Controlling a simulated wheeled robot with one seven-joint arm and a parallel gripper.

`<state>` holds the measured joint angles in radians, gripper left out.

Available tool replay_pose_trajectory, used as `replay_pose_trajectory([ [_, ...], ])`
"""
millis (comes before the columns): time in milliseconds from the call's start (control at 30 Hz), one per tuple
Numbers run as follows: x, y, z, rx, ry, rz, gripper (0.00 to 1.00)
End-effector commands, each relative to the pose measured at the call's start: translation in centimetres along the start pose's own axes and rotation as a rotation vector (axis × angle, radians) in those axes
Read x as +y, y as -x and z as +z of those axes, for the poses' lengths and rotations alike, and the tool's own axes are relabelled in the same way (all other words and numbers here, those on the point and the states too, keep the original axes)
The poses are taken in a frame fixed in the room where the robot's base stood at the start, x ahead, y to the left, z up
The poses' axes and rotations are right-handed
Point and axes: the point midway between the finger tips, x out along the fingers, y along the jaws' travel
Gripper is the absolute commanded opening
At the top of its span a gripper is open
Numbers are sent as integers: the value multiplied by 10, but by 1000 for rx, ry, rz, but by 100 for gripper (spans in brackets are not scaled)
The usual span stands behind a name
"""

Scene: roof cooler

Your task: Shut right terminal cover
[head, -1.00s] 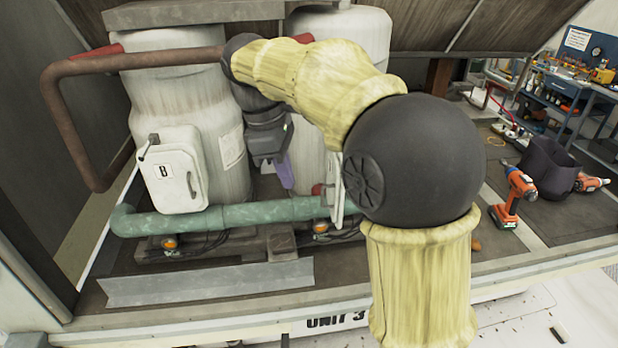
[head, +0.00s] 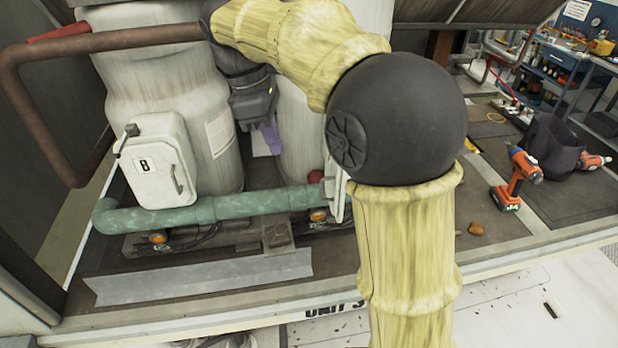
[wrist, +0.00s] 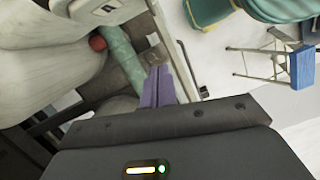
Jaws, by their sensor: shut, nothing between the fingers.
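The right terminal cover (head: 337,192) is a pale panel in front of the right tank, seen nearly edge-on and standing out from it. My arm hides part of it in the head view. In the wrist view a pale panel with a dark-lettered label (wrist: 105,9) is cut off at the top edge. My gripper (head: 269,138) has purple fingers, shut and empty. It is between the two tanks, left of the cover and apart from it in the head view. The fingers also show in the wrist view (wrist: 158,88), pointing toward the green pipe area.
The left cover marked B (head: 160,165) lies closed on the left tank (head: 205,95). A green pipe (head: 240,205) runs low across the front. A brown pipe (head: 30,120) bends at left. An orange drill (head: 517,178) stands on the deck at right.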

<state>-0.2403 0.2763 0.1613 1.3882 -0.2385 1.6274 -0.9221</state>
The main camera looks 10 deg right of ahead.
Motion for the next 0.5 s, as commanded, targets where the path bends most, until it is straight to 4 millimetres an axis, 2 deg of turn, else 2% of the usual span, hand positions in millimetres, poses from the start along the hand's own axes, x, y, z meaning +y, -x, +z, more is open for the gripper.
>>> replay_pose_trajectory([
  [167,-1,-16,1,-2,0,-3,0],
  [500,-1,-68,1,-3,-2,-4,0],
])
